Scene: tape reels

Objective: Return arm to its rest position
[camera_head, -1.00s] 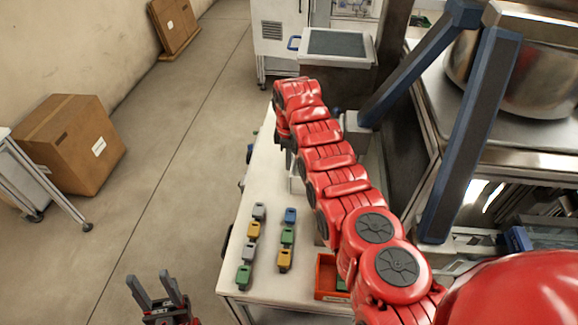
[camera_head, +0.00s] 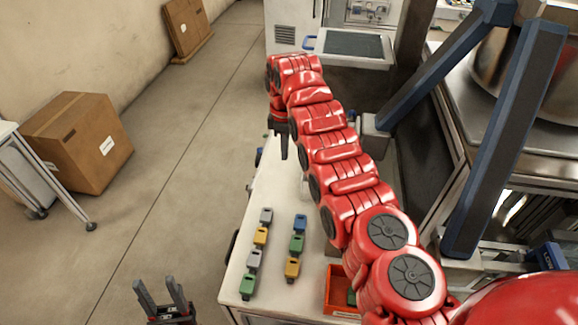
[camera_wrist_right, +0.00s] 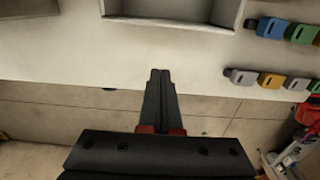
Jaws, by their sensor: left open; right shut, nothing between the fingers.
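My right arm (camera_head: 345,175) reaches from the lower right up over the table. Its right gripper (camera_head: 281,150) points down near the far left edge of the white table (camera_head: 272,185). In the right wrist view the right gripper (camera_wrist_right: 160,75) has its fingers together with nothing between them. My left gripper (camera_head: 162,292) is at the bottom of the head view, over the floor to the left of the table. Its two fingers are spread and empty.
Several coloured reels stand in two rows on the table, among them a blue one (camera_head: 300,222) and a green one (camera_head: 247,286). An orange bin (camera_head: 338,290) is beside my right arm. A cardboard box (camera_head: 82,142) stands on the floor, left. The floor between is clear.

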